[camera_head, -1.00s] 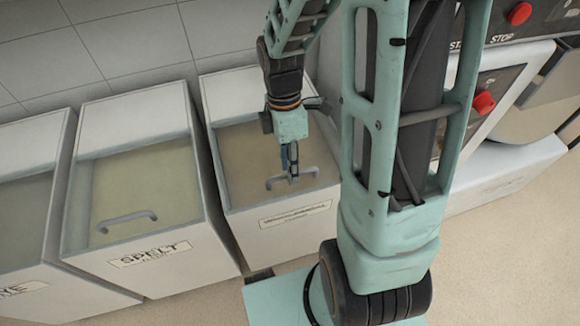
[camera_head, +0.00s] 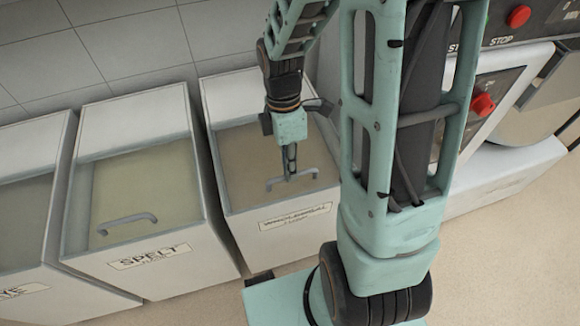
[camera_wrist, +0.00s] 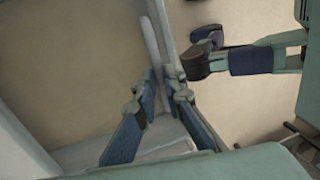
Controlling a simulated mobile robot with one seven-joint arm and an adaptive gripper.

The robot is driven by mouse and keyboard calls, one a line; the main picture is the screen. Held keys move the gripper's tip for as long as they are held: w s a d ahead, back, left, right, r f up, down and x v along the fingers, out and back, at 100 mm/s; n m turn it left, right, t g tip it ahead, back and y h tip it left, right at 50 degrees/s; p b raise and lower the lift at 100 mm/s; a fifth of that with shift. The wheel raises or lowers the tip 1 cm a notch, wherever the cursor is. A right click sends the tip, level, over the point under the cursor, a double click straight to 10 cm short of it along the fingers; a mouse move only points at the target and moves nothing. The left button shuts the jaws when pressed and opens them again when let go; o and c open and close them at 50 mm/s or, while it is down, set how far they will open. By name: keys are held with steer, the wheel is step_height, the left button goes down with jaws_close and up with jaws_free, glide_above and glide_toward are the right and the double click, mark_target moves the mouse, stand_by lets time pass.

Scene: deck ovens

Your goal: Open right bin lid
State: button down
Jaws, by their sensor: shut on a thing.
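The right bin (camera_head: 270,230) is a white box with a tan, see-through-looking lid (camera_head: 245,165) that lies closed on its sloped top. A grey bar handle (camera_head: 306,175) sits near the lid's front edge. My gripper (camera_head: 290,176) reaches down to the middle of this handle and is shut on it. In the wrist view, the fingers (camera_wrist: 163,88) close around the pale handle (camera_wrist: 151,40), which runs up between them. The exact contact is partly hidden by the fingers.
The SPELT bin (camera_head: 150,270) stands close on the left, its lid handle (camera_head: 126,221) free. Another bin (camera_head: 30,240) is at the far left. A machine with red stop buttons (camera_head: 482,105) stands at the right. Tiled wall (camera_head: 120,45) is behind; open floor lies in front.

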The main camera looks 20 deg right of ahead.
steer(key=w+p, duration=0.5)
steer(key=w, duration=1.7)
steer(key=shift+w, duration=0.35)
steer(key=c, duration=2)
jaws_free()
steer(key=shift+s, duration=0.1)
